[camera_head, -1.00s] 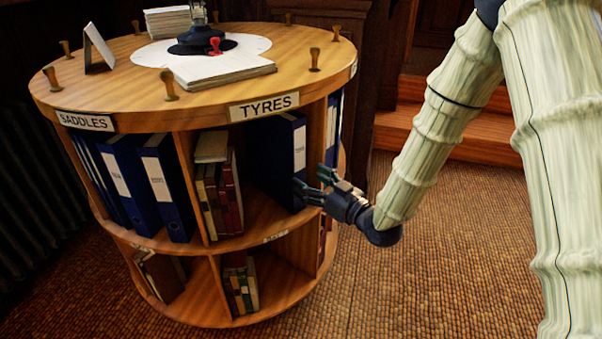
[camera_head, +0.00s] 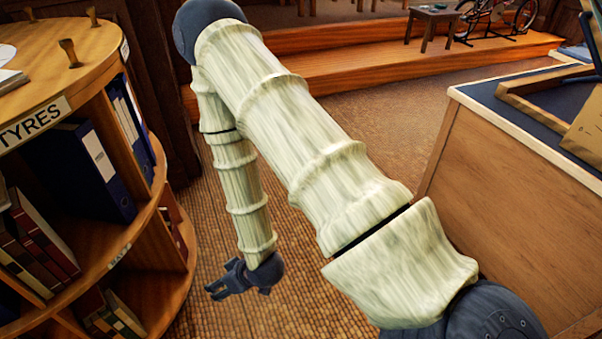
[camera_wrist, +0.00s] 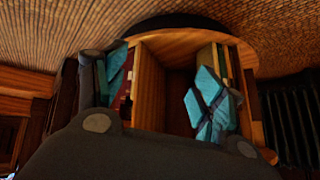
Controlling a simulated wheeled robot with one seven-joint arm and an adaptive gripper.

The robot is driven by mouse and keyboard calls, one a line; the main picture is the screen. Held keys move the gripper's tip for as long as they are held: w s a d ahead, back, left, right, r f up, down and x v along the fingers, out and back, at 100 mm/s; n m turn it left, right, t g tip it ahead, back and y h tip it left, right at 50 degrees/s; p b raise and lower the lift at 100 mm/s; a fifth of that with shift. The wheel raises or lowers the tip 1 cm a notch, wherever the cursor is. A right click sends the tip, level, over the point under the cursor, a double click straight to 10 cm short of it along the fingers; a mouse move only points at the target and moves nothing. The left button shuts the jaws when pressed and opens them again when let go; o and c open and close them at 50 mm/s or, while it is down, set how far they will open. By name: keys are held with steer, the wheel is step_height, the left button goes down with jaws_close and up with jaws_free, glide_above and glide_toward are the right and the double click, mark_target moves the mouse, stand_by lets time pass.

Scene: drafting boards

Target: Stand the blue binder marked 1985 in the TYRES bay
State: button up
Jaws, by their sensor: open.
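A blue binder (camera_head: 82,168) with a white spine label stands upright in the upper bay under the TYRES sign (camera_head: 32,125) of the round wooden stand. Its label is too small to read, so I cannot tell whether it is the one marked 1985. My gripper (camera_head: 214,289) hangs low over the floor to the right of the stand, apart from the binder, open and empty. In the wrist view, its teal fingers (camera_wrist: 163,78) are spread in front of the stand's compartments, with nothing between them.
Dark red books (camera_head: 40,240) lean left of the binder in the upper tier. More blue binders (camera_head: 130,118) stand in the bay to the right. A wooden desk (camera_head: 520,190) stands at the right, and a wooden step (camera_head: 330,80) lies behind. Woven floor between stand and desk is clear.

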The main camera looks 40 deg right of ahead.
steer(key=s+d+f+m+g+h, duration=0.1)
steer(key=s+d+f+g, duration=0.1)
steer(key=s, duration=0.6)
steer(key=s+d+f+m+g+h, duration=0.1)
steer(key=s+f, duration=0.3)
steer(key=s, duration=0.4)
steer(key=s+d+f+g+h, duration=0.1)
steer(key=s+d+f+g, duration=0.2)
steer(key=s, duration=0.5)
steer(key=shift+s+d+f+m+g+h, duration=0.3)
steer(key=shift+d+f+m+g, duration=0.15)
steer(key=shift+g, duration=0.15)
step_height(320, 180, up, 24)
steer(key=p, duration=2.4)
